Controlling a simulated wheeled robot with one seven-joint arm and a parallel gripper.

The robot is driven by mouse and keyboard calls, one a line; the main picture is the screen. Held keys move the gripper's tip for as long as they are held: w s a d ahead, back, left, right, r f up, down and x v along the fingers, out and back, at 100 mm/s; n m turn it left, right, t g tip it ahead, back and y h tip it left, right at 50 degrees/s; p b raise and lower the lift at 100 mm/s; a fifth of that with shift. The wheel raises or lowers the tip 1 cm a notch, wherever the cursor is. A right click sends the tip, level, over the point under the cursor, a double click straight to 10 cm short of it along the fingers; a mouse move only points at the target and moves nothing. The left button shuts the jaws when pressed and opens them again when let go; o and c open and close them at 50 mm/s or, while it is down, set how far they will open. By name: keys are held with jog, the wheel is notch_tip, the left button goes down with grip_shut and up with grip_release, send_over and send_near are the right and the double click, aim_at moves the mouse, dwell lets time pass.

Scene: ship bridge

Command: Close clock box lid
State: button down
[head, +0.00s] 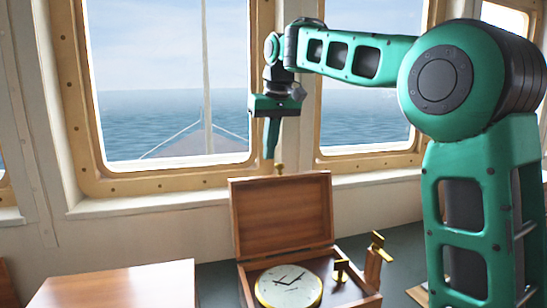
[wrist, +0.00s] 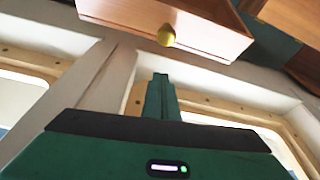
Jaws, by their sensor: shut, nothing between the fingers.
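The wooden clock box (head: 352,292) stands open on the dark counter, with a round white-faced, brass-rimmed clock (head: 288,287) inside. Its lid (head: 282,212) stands up at the back, with a small brass knob (head: 279,168) on the top edge. My gripper (head: 269,156) points down, shut and empty, with its tips a little above and left of the knob in the head view. The gap in depth is hard to judge. The wrist view shows the shut fingers (wrist: 160,84), with the lid (wrist: 200,30) and its knob (wrist: 166,36) beyond them, apart from the fingers.
A wooden box or block (head: 120,285) stands to the left on the counter. A brass fitting (head: 341,268) and a wooden post with a brass top (head: 377,243) rise at the box's right side. Framed windows (head: 165,80) are behind.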

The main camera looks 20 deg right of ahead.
jog(key=shift+s+d+f, duration=0.1)
jog(key=shift+s+f, duration=0.05)
jog(key=shift+s, duration=0.45)
jog(key=shift+s+d+f, duration=0.15)
jog(key=shift+s, duration=0.5)
jog(key=shift+s+d+f, duration=0.1)
jog(key=shift+s+f, duration=0.05)
jog(key=shift+s, duration=0.45)
